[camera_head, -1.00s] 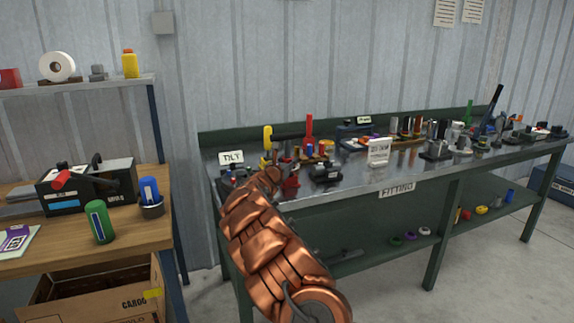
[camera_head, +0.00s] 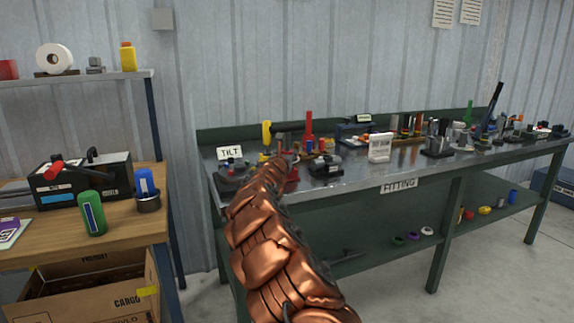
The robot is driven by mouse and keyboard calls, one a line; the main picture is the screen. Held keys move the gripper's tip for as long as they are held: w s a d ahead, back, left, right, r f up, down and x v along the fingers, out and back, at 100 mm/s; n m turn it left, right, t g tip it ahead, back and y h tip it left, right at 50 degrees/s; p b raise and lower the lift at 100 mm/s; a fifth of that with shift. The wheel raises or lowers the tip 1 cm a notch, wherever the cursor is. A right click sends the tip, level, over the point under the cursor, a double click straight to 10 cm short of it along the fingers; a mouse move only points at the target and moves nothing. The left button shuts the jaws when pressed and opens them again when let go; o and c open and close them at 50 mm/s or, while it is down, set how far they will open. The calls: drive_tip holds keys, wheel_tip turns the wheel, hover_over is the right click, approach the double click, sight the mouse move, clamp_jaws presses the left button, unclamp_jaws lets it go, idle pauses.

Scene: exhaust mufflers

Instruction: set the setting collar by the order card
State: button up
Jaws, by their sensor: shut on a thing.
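My copper-coloured arm reaches over the left end of the steel fitting bench (camera_head: 345,184). My gripper (camera_head: 281,150) is at its far tip, small and mostly hidden by the arm. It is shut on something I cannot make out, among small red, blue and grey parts. I cannot pick out the setting collar for certain. A white card (camera_head: 380,148) stands on the bench to the right of my gripper; its print is too small to read. A TILT sign (camera_head: 230,153) stands left of my gripper, behind a low dark device (camera_head: 231,175).
A yellow-and-black tool (camera_head: 290,127) and a red upright handle (camera_head: 308,122) stand behind my gripper. Crowded fixtures fill the bench's right end. A wooden table (camera_head: 130,220) at left holds a black box (camera_head: 80,180) and a green cylinder (camera_head: 91,213).

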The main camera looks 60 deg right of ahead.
drive_tip(key=shift+s+f+n+t+y+b, duration=0.1)
drive_tip(key=shift+f+n+t+y+b, duration=0.25)
drive_tip(key=shift+b, duration=0.75)
drive_tip(key=shift+w+r+n+t+y+b, duration=0.1)
drive_tip(key=shift+n+t+b, duration=0.3)
drive_tip(key=shift+b, duration=0.7)
drive_tip(key=shift+s+f+n+t+y+b, duration=0.15)
drive_tip(key=shift+t+b, duration=0.4)
drive_tip(key=shift+b, duration=0.55)
drive_tip(key=n+t+b, duration=0.1)
drive_tip(key=b, duration=0.2)
drive_tip(key=shift+y, duration=0.4)
drive_tip(key=shift+r+t+b, duration=0.1)
drive_tip(key=shift+t+b, duration=0.2)
drive_tip(key=shift+b, duration=0.2)
drive_tip(key=shift+r+n+t+y+b, duration=0.1)
drive_tip(key=shift+n+t+y+b, duration=0.4)
drive_tip(key=shift+b, duration=0.45)
drive_tip(key=shift+w+n+t+y+b, duration=0.2)
drive_tip(key=shift+n+t+y+b, duration=0.45)
drive_tip(key=shift+b, duration=0.2)
drive_tip(key=shift+r+n+t+y+b, duration=0.15)
drive_tip(key=shift+n+t+y+b, duration=0.4)
drive_tip(key=shift+t+y+b, duration=0.1)
drive_tip(key=o, duration=1.2)
drive_tip(key=shift+c, duration=0.2)
